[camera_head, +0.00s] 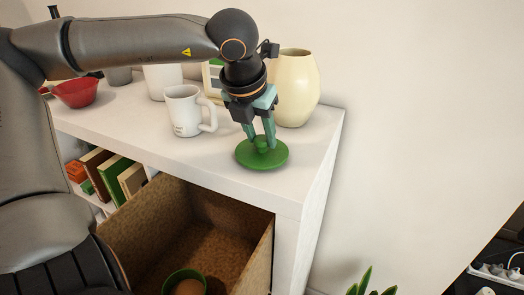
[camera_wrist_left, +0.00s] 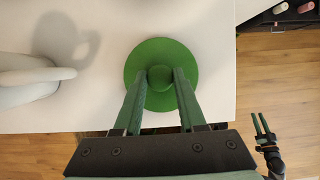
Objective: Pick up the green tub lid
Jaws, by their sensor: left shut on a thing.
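The green tub lid (camera_head: 272,154) is a round disc with a knob in its middle, on the white shelf top near its right front corner. My left gripper (camera_head: 262,143) points down over it and is shut on the knob. In the left wrist view the lid (camera_wrist_left: 163,53) shows whole, with the fingers (camera_wrist_left: 160,78) on either side of its knob. I cannot tell whether the lid touches the shelf top. My right gripper (camera_wrist_left: 262,128) shows small at the right of the left wrist view, its two fingers apart and empty, over the floor.
A white mug (camera_head: 184,112) stands left of the lid and a cream vase (camera_head: 296,90) behind it. A red bowl (camera_head: 76,93) is at the far left. Below, an open brown drawer (camera_head: 152,220) holds a green tub (camera_head: 183,274) with a brown round thing inside.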

